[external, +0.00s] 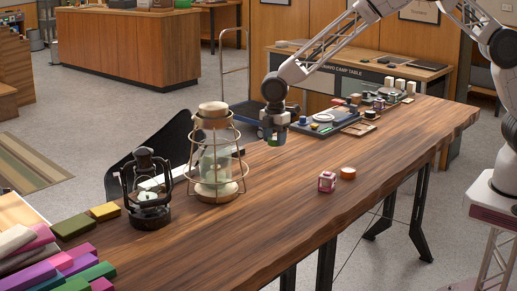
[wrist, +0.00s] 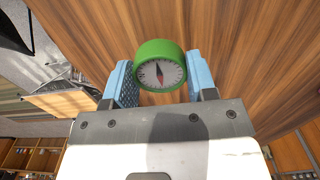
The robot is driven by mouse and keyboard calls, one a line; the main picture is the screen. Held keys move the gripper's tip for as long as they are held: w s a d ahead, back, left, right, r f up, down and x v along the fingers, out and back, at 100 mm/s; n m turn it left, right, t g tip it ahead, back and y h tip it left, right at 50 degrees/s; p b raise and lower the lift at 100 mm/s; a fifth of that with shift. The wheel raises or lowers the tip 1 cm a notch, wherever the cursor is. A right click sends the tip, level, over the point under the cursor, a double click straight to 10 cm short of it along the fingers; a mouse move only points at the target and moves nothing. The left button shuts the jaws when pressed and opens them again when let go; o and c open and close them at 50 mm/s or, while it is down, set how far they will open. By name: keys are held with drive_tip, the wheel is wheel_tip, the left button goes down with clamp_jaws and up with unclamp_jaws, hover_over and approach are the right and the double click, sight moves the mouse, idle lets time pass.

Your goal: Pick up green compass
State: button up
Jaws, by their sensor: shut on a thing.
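The green compass (wrist: 160,66) has a green rim and a pale dial with a red needle. It sits between the two blue fingertips of my gripper (wrist: 160,85) in the wrist view, held with its dial facing the camera. In the external view my gripper (external: 273,138) hangs above the wooden table, right of the large lantern. A small green patch shows at the fingers there. The exact gap below the compass is hard to tell.
A large glass lantern (external: 215,160) and a small dark lantern (external: 148,190) stand left of my gripper. A blue tray (external: 318,126) sits behind. The front middle of the table (external: 270,225) is clear.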

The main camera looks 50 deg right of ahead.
drive_tip(key=s+d, duration=0.3)
drive_tip(key=s, duration=0.1)
drive_tip(key=s+d+r, duration=0.1)
drive_tip(key=s+d, duration=0.2)
drive_tip(key=s, duration=0.1)
drive_tip(key=s+d+r, duration=0.1)
drive_tip(key=s+d, duration=0.2)
drive_tip(key=s, duration=0.2)
drive_tip(key=shift+s, duration=0.1)
